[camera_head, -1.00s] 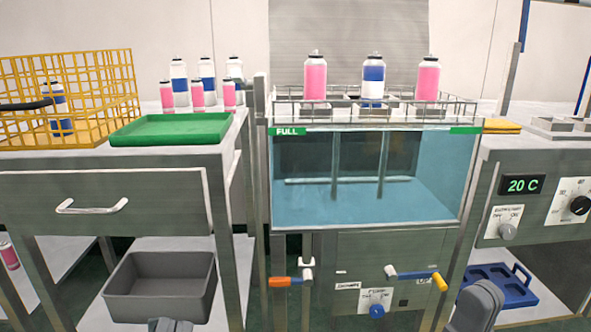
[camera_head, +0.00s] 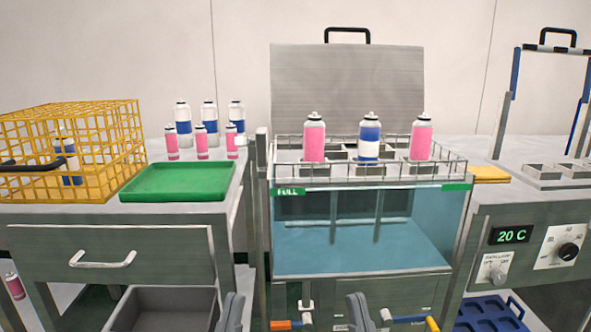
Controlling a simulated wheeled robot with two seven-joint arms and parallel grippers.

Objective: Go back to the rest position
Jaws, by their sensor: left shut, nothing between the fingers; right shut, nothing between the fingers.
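My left gripper (camera_head: 230,312) shows as a grey shape at the bottom edge, in front of the grey bin. My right gripper (camera_head: 360,313) shows at the bottom edge, in front of the lower panel of the water bath. Both are shut and empty, and most of both arms is out of view. The water bath (camera_head: 360,230) stands in the middle. Its wire rack holds two pink cans (camera_head: 314,140) (camera_head: 421,138) and a blue and white can (camera_head: 369,138), all upright.
A yellow wire basket (camera_head: 110,150) and a green tray (camera_head: 178,181) sit on the left bench, with several cans behind. A grey bin (camera_head: 150,295) sits below. At right are a control panel (camera_head: 540,245) reading 20 C, a yellow cloth (camera_head: 490,174) and a blue tray (camera_head: 490,312).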

